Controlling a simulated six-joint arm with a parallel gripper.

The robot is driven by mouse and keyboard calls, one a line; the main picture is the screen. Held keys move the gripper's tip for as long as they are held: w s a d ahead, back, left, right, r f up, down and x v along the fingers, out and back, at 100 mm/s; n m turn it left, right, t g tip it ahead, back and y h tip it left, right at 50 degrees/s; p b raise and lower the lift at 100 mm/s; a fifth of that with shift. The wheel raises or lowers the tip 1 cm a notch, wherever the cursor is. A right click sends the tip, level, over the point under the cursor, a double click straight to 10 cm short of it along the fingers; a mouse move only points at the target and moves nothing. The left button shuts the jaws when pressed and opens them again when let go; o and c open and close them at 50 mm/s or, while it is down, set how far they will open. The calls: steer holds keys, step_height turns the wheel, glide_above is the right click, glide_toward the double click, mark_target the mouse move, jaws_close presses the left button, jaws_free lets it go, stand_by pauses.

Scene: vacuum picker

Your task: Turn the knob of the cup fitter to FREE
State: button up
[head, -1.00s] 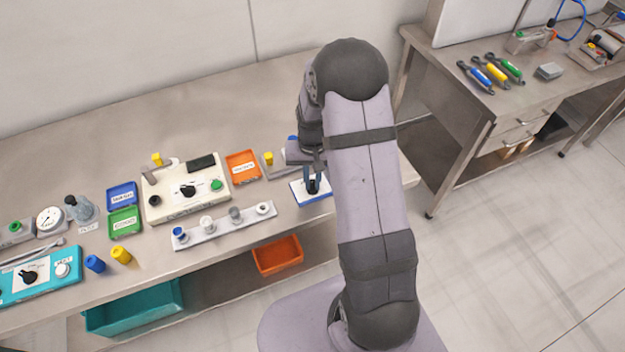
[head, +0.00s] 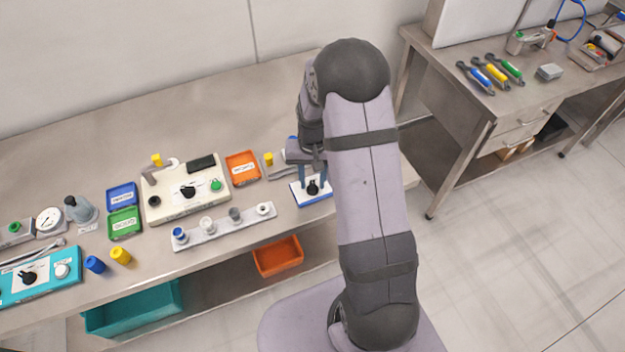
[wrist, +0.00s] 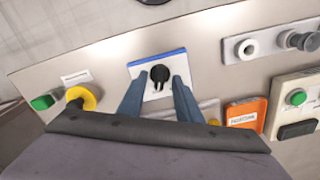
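The cup fitter appears to be a small white plate with a blue edge (head: 317,201) near the bench's front edge. It also shows in the wrist view (wrist: 147,92). A black knob (head: 313,188) stands on it. In the wrist view the knob (wrist: 159,74) has its pointer towards the bottom of the picture. The plate's markings are too small to read. My gripper (head: 312,182) is over the plate with its two blue fingers spread. In the wrist view my gripper (wrist: 158,84) shows open and empty, one finger on each side of the knob, with gaps.
A cream box (head: 160,209) with its own black knob, an orange tray (head: 241,155) and a long rail with several cups (head: 222,228) lie left of the plate. In the wrist view, a yellow round part (wrist: 87,95) and a green one (wrist: 42,102) sit left.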

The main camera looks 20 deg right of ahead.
mark_target(312, 184)
steer(key=shift+r+b, duration=1)
steer(key=shift+r, duration=2.5)
steer(key=shift+f+n, duration=0.15)
steer(key=shift+n, duration=0.35)
steer(key=s+a+f+g, duration=0.1)
steer(key=s+f, duration=0.2)
steer(key=s, duration=0.4)
steer(key=s+a+r+n+t, duration=0.1)
steer(key=s+a+r+n, duration=0.2)
steer(key=s, duration=0.8)
steer(key=shift+s+a+r+n, duration=0.15)
steer(key=shift+a+r+n, duration=0.15)
steer(key=shift+a+r, duration=1.25)
